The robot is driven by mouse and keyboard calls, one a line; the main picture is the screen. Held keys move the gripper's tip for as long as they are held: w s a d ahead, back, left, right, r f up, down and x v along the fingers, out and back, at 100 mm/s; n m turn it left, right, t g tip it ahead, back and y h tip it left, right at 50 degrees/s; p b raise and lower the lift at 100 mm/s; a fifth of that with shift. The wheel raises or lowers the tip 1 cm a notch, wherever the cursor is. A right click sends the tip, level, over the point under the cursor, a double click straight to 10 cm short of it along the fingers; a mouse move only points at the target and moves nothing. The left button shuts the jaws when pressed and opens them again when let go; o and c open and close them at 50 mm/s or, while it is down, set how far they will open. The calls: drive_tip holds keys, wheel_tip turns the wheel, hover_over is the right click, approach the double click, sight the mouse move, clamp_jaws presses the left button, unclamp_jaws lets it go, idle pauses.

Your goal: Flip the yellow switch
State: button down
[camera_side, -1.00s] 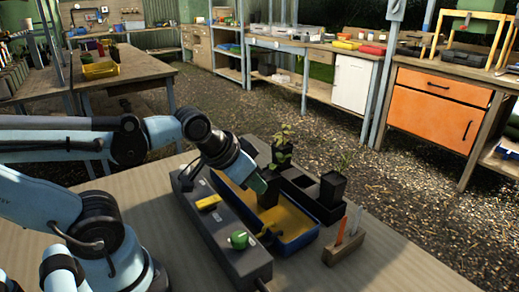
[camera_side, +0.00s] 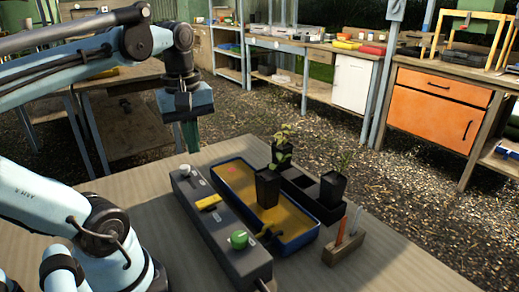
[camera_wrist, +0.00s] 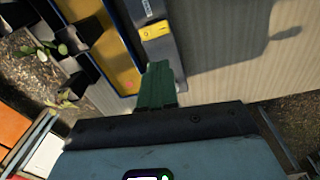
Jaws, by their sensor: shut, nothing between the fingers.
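The yellow switch (camera_side: 209,202) sits on top of a long dark grey control box (camera_side: 222,232), between a green knob (camera_side: 239,239) and a whitish knob (camera_side: 185,170). In the wrist view the yellow switch (camera_wrist: 155,30) shows just beyond my fingertips. My gripper (camera_side: 190,136) has green fingers, shut and empty, pointing down above the far end of the box. It is apart from the yellow switch. In the wrist view the fingers (camera_wrist: 157,86) cover part of the box, and the whitish knob is not visible.
A blue tray with a yellow bed (camera_side: 316,232) lies right of the box, with a potted plant (camera_side: 268,186) in it. Black pots stand in a black holder (camera_side: 322,210) behind. A wooden block (camera_side: 342,250) holds upright sticks. The table left of the box is clear.

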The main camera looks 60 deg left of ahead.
drive_tip(key=shift+s+a+r+n+g, duration=0.3)
drive_tip(key=shift+s+r+n, duration=0.35)
drive_tip(key=shift+n, duration=0.15)
drive_tip(key=shift+f, duration=0.15)
approach(209, 202)
drive_tip(key=s+f, duration=0.1)
drive_tip(key=f, duration=0.1)
drive_tip(key=s+a+f, duration=0.1)
drive_tip(key=f, duration=0.3)
drive_tip(key=shift+s+a+f, duration=0.35)
drive_tip(key=shift+s+a, duration=0.05)
drive_tip(key=shift+f, duration=0.1)
drive_tip(key=shift+s+f, duration=0.2)
drive_tip(key=shift+f, duration=0.1)
drive_tip(key=shift+w, duration=0.1)
drive_tip(key=shift+r, duration=0.15)
